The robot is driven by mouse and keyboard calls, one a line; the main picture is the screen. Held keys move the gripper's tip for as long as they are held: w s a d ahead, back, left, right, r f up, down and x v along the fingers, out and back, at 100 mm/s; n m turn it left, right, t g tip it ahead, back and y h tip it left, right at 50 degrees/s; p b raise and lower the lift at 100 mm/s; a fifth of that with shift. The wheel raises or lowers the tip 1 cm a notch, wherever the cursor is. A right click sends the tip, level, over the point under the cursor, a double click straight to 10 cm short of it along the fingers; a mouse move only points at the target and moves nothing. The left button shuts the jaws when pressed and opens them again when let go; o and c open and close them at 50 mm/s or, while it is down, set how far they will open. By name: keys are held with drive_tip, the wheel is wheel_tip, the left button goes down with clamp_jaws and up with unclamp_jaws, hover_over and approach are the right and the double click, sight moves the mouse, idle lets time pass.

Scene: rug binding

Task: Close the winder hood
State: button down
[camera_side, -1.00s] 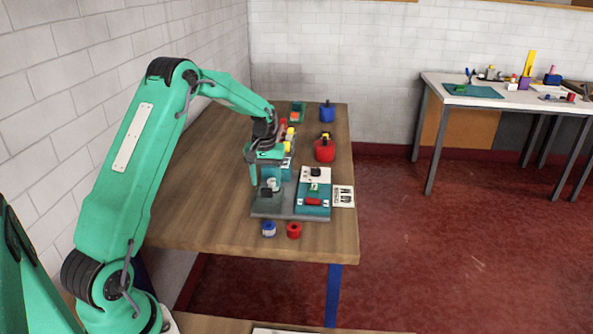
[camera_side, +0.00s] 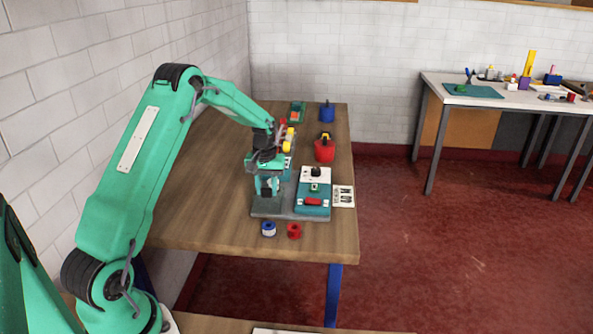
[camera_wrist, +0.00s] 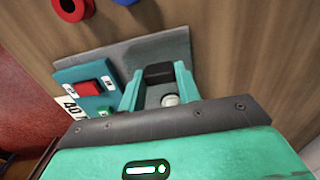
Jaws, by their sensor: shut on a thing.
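The winder (camera_side: 290,216) is a grey base plate on the wooden table, with a teal panel and white top plate on its right half. My gripper (camera_side: 267,190) is over the left half of the base, pointing down. In the wrist view, my gripper (camera_wrist: 159,76) has its two teal fingers on either side of a grey and black part, which I take as the winder hood (camera_wrist: 157,94). It is shut on this part. A round pale knob shows beside it. The fingers and palm hide much of the hood, and I cannot tell its angle.
A red switch (camera_side: 313,202) sits on the teal panel, with a white label card (camera_side: 343,196) to the right. A blue spool (camera_side: 268,229) and a red spool (camera_side: 294,230) stand in front. A red can (camera_side: 324,150) and blue can (camera_side: 327,112) stand behind.

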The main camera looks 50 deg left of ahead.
drive_tip(key=shift+w+a+r, duration=0.1)
drive_tip(key=shift+w+a, duration=3.2)
drive_tip(key=shift+w, duration=0.1)
drive_tip(key=c, duration=1)
unclamp_jaws()
drive_tip(key=shift+s, duration=0.1)
wheel_tip(320, 180, up, 8)
